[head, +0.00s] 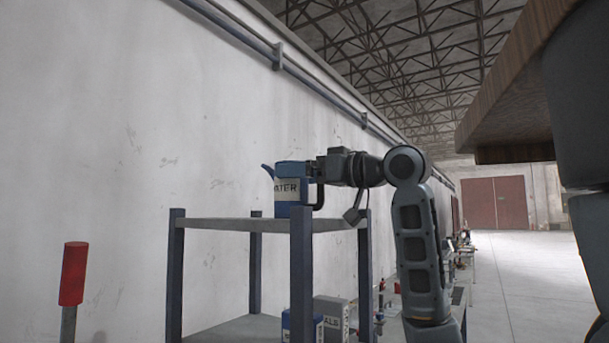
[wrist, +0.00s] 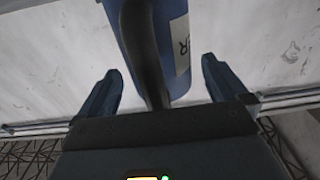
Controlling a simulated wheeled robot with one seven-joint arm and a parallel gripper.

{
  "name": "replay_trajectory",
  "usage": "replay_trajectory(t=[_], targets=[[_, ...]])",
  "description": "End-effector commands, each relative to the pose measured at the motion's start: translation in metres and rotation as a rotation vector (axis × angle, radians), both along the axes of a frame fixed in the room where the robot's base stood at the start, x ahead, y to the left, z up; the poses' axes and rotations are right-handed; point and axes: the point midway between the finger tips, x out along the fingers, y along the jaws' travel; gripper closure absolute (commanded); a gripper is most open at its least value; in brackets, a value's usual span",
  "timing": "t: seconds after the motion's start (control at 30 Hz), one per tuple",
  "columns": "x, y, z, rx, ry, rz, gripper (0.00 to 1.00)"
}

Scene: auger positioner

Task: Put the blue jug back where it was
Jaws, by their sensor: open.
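The blue jug (head: 288,190) has a pale label ending in "TER", a spout to the left and a dark handle to the right. It stands upright on the top shelf of a blue-posted rack (head: 225,225) in the head view. My gripper (head: 312,169) is at the jug's handle side. In the wrist view the jug (wrist: 178,38) fills the upper middle. Its dark handle (wrist: 143,50) runs down between the open fingers of my gripper (wrist: 160,92), with space on both sides. The far part of the jug is hidden in the wrist view.
A grey box (head: 332,312) and another blue container (head: 303,325) sit on the rack's lower shelf. A red-topped post (head: 73,274) stands at the left. A wall runs behind the rack. A wooden-edged surface (head: 520,75) overhangs at the upper right. Open floor (head: 520,285) lies to the right.

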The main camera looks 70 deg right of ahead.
Motion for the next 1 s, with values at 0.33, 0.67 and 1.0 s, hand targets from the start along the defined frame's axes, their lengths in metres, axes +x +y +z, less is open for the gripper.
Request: replay_trajectory(t=[0.33, 0.67, 1.0], targets=[[-0.032, 0.007, 0.003, -0.003, -0.004, -0.002, 0.00], [-0.070, 0.017, 0.003, -0.002, -0.001, -0.001, 0.00], [-0.073, 0.017, 0.003, -0.001, -0.001, 0.000, 0.00]])
